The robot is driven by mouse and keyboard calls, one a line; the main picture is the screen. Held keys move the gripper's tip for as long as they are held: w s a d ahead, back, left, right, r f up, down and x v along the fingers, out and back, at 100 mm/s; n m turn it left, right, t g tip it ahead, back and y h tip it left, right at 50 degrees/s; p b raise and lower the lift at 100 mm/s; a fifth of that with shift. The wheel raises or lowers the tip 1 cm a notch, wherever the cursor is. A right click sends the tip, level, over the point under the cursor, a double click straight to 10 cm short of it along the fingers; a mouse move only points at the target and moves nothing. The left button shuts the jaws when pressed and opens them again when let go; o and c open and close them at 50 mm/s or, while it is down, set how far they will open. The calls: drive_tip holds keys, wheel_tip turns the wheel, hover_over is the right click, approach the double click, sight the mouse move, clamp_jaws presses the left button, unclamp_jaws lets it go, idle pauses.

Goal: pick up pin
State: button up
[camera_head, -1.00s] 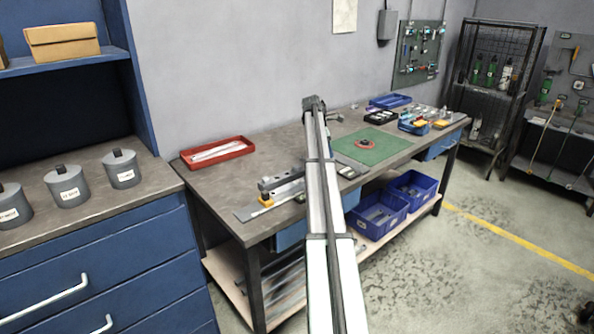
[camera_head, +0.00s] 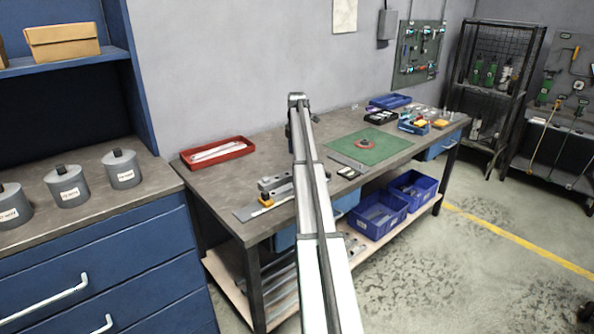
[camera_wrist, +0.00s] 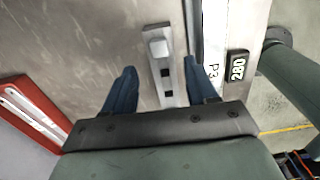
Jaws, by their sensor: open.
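My gripper (camera_wrist: 160,66) is open in the wrist view, its two blue fingers spread and apart. A narrow grey metal bracket (camera_wrist: 170,91) lies between and beyond the fingers. It has dark square holes and a pale raised block (camera_wrist: 157,47) at its far end. I see no contact between the fingers and the bracket. I cannot tell for sure which part is the pin. In the head view, a metal fixture with a yellow piece (camera_head: 267,201) sits near the front of the workbench (camera_head: 220,180), left of my arm. The gripper's fingers are not clear in that view.
A red tray (camera_head: 217,152) lies at the bench's back left, and it also shows in the wrist view (camera_wrist: 30,114). A green mat (camera_head: 385,151) with a red ring lies to the right. Blue bins (camera_head: 378,218) stand below.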

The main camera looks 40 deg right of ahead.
drive_tip(key=shift+d+f, duration=0.1)
drive_tip(key=shift+f, duration=3.15)
clamp_jaws()
